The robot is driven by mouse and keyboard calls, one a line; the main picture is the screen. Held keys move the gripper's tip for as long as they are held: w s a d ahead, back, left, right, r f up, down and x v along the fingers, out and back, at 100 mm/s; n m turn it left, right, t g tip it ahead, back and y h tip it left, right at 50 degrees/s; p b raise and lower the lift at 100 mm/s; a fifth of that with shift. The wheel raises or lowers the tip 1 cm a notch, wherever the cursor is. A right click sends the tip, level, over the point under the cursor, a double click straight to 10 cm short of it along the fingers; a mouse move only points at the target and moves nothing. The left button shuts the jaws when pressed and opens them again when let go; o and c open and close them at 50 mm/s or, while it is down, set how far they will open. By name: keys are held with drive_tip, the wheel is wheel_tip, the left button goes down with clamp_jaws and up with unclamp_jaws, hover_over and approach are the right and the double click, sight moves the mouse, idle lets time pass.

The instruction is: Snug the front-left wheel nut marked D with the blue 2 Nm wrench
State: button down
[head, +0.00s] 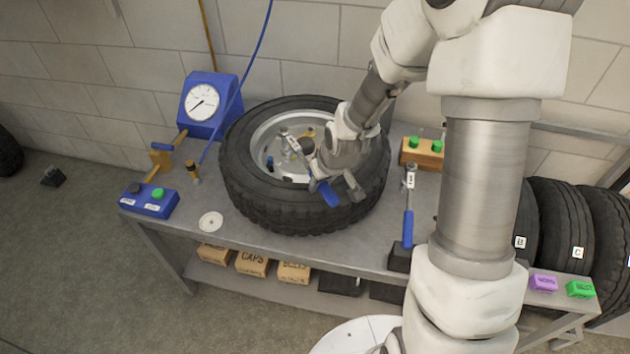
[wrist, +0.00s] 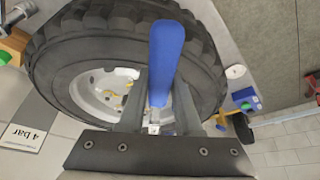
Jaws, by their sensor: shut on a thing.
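The wheel (head: 250,190) lies flat on the bench, with its pale rim facing up; the wheel also fills the upper middle of the wrist view (wrist: 75,60). My gripper (head: 335,188) is over the right part of the rim, shut on a blue-handled wrench (head: 328,193). Its silver, labelled head (head: 288,140) reaches over the rim's inside. The blue handle stands between the two fingers in the wrist view (wrist: 166,60). Small gold and blue parts show inside the rim. I cannot read a D mark or the wrench's label, nor tell whether the wrench touches a nut.
A blue gauge (head: 207,105) and blue button box (head: 150,200) are at left. Tyres (head: 560,220) stand right. A 4 bar card (wrist: 22,138) shows.

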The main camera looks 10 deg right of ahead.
drive_tip(key=shift+w+d+n+p, duration=0.3)
drive_tip(key=shift+d+p, duration=0.15)
drive_tip(key=shift+d, duration=0.2)
drive_tip(key=p, duration=0.1)
drive_tip(key=d+p, duration=0.1)
drive_tip(key=w+d+n+p, duration=0.1)
drive_tip(key=shift+d+r+y, duration=0.1)
drive_tip(key=shift+r+y, duration=0.15)
drive_tip(key=shift+y, duration=0.15)
drive_tip(key=shift+w+d+f+n, duration=0.2)
drive_tip(key=shift+d+n, duration=0.15)
drive_tip(key=shift+n, duration=0.05)
drive_tip(key=shift+a, duration=0.15)
drive_tip(key=shift+s+a+m+b, duration=0.4)
drive_tip(key=shift+a+b, duration=0.25)
drive_tip(key=shift+b, duration=0.2)
drive_tip(key=shift+s+a+m+b, duration=0.3)
drive_tip(key=shift+a+m+b, duration=0.2)
drive_tip(key=shift+a+b, duration=0.25)
drive_tip(key=shift+s+a+f+h+b, duration=0.1)
drive_tip(key=shift+a+h+b, duration=0.05)
drive_tip(key=shift+h+b, duration=0.2)
